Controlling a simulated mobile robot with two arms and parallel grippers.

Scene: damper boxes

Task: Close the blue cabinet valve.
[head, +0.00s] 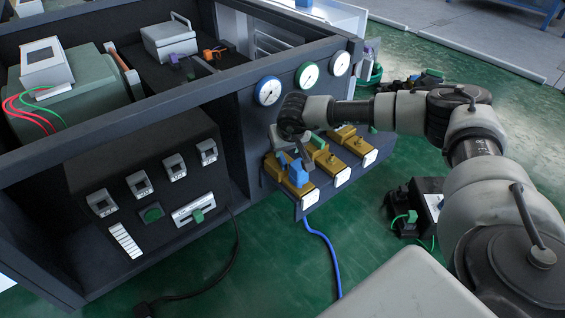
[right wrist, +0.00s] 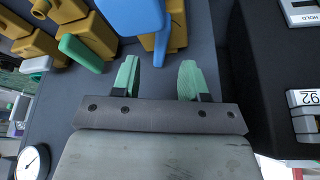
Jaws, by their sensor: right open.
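The blue valve handle (head: 299,173) stands on the nearest brass valve body (head: 303,188) on the shelf at the front of the dark cabinet. In the right wrist view the blue handle (right wrist: 134,14) is large at the top, with a narrow part hanging down beyond the gap between my fingertips. My right gripper (head: 286,150) is open and empty, close to the blue handle on its left side. Its green fingertips (right wrist: 158,78) are apart, with nothing between them. The fingertips are hard to make out in the head view.
A green valve handle (head: 319,141) sits on the neighbouring brass valve; it also shows in the right wrist view (right wrist: 80,52). Gauges (head: 268,91) are mounted above the valves. A black control box (head: 150,195) stands left. A blue hose (head: 325,245) runs onto the green floor.

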